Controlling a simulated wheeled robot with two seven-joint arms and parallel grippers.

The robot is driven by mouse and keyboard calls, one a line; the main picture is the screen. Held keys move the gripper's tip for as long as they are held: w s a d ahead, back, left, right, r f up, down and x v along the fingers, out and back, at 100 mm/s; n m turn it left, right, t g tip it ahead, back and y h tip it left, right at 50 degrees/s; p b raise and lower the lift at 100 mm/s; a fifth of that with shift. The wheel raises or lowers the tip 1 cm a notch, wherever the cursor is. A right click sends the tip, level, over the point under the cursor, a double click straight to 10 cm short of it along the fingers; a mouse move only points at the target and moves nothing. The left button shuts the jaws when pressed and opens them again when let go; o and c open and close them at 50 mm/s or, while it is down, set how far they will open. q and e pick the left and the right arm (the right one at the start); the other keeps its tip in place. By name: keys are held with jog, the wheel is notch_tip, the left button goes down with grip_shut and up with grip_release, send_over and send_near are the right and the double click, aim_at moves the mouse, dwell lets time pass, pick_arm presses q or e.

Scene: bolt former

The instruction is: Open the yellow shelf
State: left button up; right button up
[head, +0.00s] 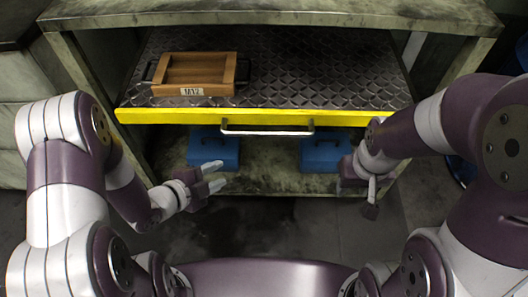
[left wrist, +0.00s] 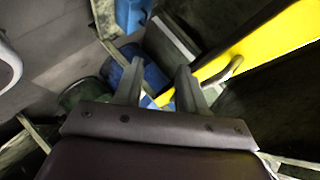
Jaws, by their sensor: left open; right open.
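The yellow shelf (head: 165,117) is a dark diamond-plate surface with a yellow front edge, and it projects forward from under the bench top. Its metal bar handle (head: 267,132) sits at the middle of the front edge. In the left wrist view the yellow edge (left wrist: 265,42) and handle (left wrist: 228,70) lie to the right of my fingers. My left gripper (head: 217,177) is open and empty, below and left of the handle and apart from it; its spread fingers also show in the left wrist view (left wrist: 158,78). My right gripper (head: 370,205) is open, pointing down right of the handle.
A wooden tray labelled M12 (head: 204,91) rests on the shelf's left part. Two blue boxes, left (head: 213,148) and right (head: 325,153), stand on the lower level below the shelf. The bench top (head: 270,12) is above. Floor in front is clear between my arms.

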aim_at(261, 135)
pick_arm(q)
jog(key=d+r+m+t+h, duration=0.2)
jog(key=d+r+m+h, duration=0.15)
jog(key=r+m, duration=0.3)
jog(key=shift+n, duration=0.45)
jog(key=b+x, duration=0.1)
jog(key=x, duration=0.3)
jog(key=b+x, duration=0.1)
jog(key=x, duration=0.3)
jog(key=b+x, duration=0.2)
jog(key=x, duration=0.2)
jog(key=shift+w+r, duration=0.3)
jog(key=shift+w, duration=0.15)
pick_arm(e)
notch_tip(261, 135, down, 3)
jog(key=shift+f, duration=0.1)
pick_arm(q)
grip_shut()
